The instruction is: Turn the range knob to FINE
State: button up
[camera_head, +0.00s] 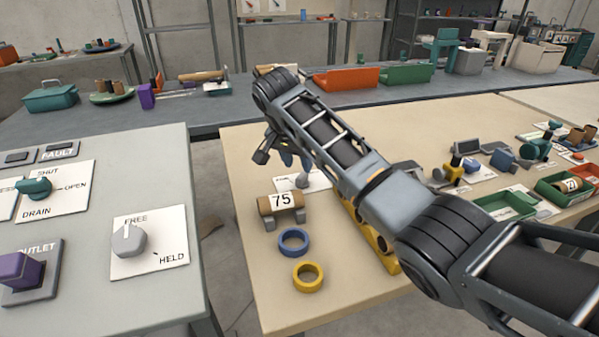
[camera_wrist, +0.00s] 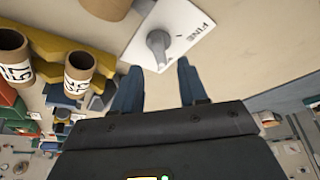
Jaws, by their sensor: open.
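The range knob (camera_wrist: 158,45) is grey and sits on a white plate (camera_wrist: 186,20) marked FINE, near the top of the wrist view. The FINE lettering is at the right of the plate, and the knob's long part points down in the picture, away from the lettering. In the head view the knob (camera_head: 303,181) and its plate (camera_head: 319,182) are partly hidden by my arm. My gripper (camera_wrist: 159,68) is open, its two blue fingers apart with nothing between them. The knob lies just beyond the fingertips, roughly in line with the gap. Contact is not visible.
A brown roll marked 75 (camera_head: 281,202) rests on a stand close by. Blue (camera_head: 293,241) and yellow (camera_head: 308,276) rings lie nearer. A yellow rack (camera_head: 384,252) stands under my arm. A grey panel with knobs (camera_head: 95,262) is at left.

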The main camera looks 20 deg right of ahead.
aim_at(302, 175)
jog(key=shift+x, duration=2.7)
jog(key=shift+c, duration=0.3)
jog(key=shift+s, duration=0.1)
grip_shut()
